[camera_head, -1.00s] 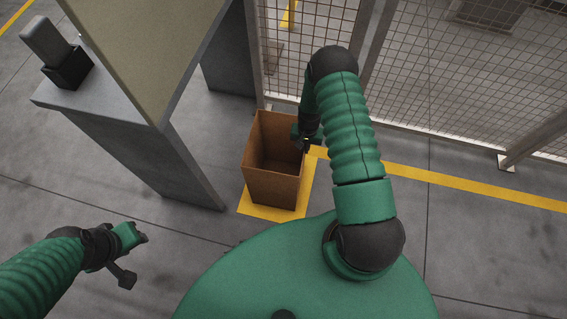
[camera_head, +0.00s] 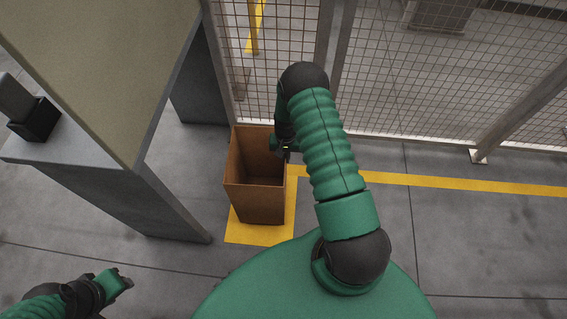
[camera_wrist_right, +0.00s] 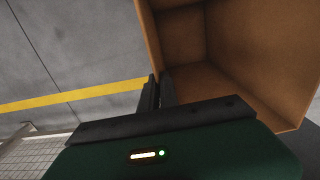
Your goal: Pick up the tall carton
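The tall carton (camera_head: 258,204) is a brown, open-topped box. It stands upright on the floor by a yellow marking in the head view, and its inside looks empty. My right gripper (camera_head: 286,152) is at the top of its right wall. In the right wrist view, the two dark fingers of this gripper (camera_wrist_right: 157,92) lie close together on either side of the carton's wall edge (camera_wrist_right: 149,40). They look shut on that wall. My left gripper (camera_head: 124,281) is low at the left of the head view, away from the carton; its fingers are too unclear to judge.
A table-like stand (camera_head: 128,190) with an upright panel (camera_head: 90,60) is close on the carton's left. A wire mesh fence (camera_head: 400,90) runs behind it. The floor (camera_head: 460,240) to the right is clear, crossed by a yellow line (camera_head: 430,181).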

